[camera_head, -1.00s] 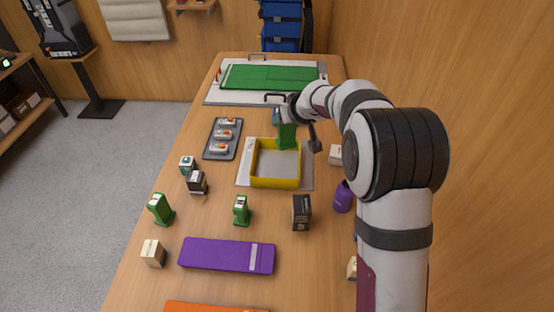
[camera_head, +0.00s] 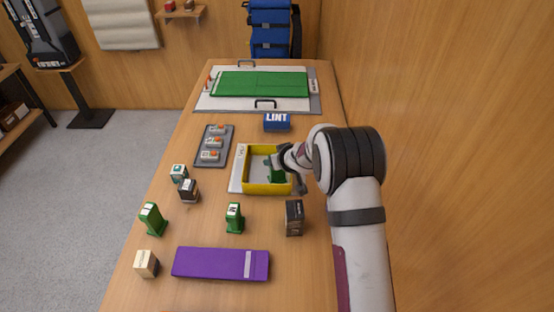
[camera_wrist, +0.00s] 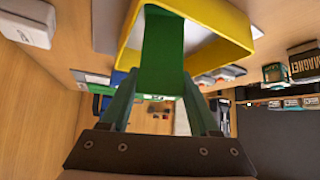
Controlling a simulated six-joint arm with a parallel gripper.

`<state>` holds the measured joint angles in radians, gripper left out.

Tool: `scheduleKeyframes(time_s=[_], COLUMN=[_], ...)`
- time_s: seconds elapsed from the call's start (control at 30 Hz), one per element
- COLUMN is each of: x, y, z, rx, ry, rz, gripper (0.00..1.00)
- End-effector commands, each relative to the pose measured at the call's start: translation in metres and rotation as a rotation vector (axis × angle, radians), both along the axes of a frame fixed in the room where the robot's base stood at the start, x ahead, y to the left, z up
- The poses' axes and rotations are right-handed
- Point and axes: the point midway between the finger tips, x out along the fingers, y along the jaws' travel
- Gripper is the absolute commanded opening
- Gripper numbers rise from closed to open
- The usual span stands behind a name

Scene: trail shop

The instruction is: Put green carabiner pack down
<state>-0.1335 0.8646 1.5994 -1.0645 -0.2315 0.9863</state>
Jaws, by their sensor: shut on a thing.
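A green carabiner pack (camera_head: 276,168) is in my gripper (camera_head: 286,174), inside the outline of the yellow-rimmed tray (camera_head: 262,191) in the head view. In the wrist view the pack (camera_wrist: 162,50) stands out between my fingers (camera_wrist: 160,108), and its far end overlaps the yellow rim (camera_wrist: 205,20). My gripper is shut on the pack. Whether the pack touches the tray floor I cannot tell. Two more green packs stand on the table, one at the left (camera_head: 152,219) and one in front of the tray (camera_head: 234,217).
A dark box (camera_head: 294,218) stands right of the near green pack. A purple case (camera_head: 221,264) lies in front. A grey tray (camera_head: 212,147) with several small items is at the left, a blue LINT box (camera_head: 277,122) behind, and a green mat (camera_head: 262,84) at the back.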

Motion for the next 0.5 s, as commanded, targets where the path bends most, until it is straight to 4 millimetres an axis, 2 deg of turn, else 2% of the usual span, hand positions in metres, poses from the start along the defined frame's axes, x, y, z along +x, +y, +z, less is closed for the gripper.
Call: scheduleKeyframes(time_s=[0.27,0.3,0.47,0.5], x=[0.0003,0.0001,0.0001,0.0002], y=[0.0001,0.0000,0.0000,0.0001], z=[-0.0021,-0.0032,-0.0027,-0.0026], rx=[0.000,0.000,0.000,0.000], ry=[-0.001,0.000,-0.001,-0.001], rz=[0.000,0.000,0.000,0.000], gripper=[0.00,0.64,0.92,0.92])
